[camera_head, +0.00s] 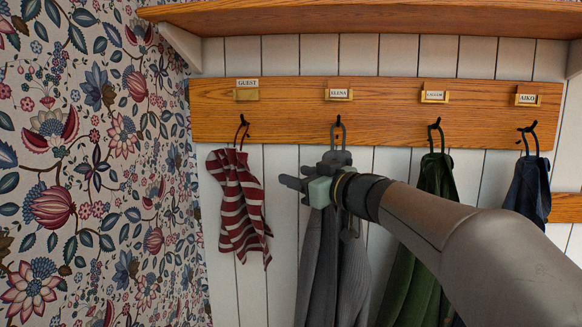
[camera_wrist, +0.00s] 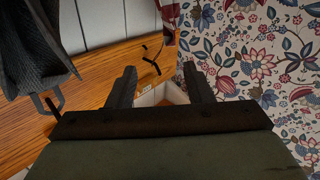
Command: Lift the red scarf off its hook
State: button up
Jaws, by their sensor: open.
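The red scarf with pale stripes (camera_head: 240,205) hangs by a dark loop from the hook (camera_head: 243,122) under the GUEST label, at the left end of the wooden rail. My gripper (camera_head: 292,180) is open and empty, to the right of the scarf and apart from it, in front of the grey coat's top. In the wrist view the two fingers of my gripper (camera_wrist: 157,80) are spread. A black hook (camera_wrist: 152,58) shows beyond them, with a small red bit of the scarf (camera_wrist: 169,36) near it. Most of the scarf is out of that view.
A grey coat (camera_head: 330,260), a green coat (camera_head: 437,180) and a navy coat (camera_head: 530,185) hang from the other hooks on the wooden rail (camera_head: 290,125). A shelf (camera_head: 370,18) runs above. Floral wallpaper (camera_head: 90,160) stands left of the scarf. White boards show between scarf and grey coat.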

jog(key=p, duration=0.4)
send_near(245, 148)
jog(key=shift+n+g+y, duration=0.3)
jog(key=w+a+f, duration=0.1)
jog(key=w+a, duration=0.1)
jog(key=w+a+f, duration=0.1)
jog(key=w+a, duration=0.1)
jog(key=w, duration=0.1)
jog(key=w+a+f, duration=0.1)
jog(key=w+a, duration=0.1)
jog(key=shift+w+a+f, duration=0.1)
jog(key=shift+w+f, duration=0.15)
jog(key=shift+w, duration=0.15)
grip_shut()
jog(key=shift+r, duration=1.75)
jog(key=shift+s, duration=0.1)
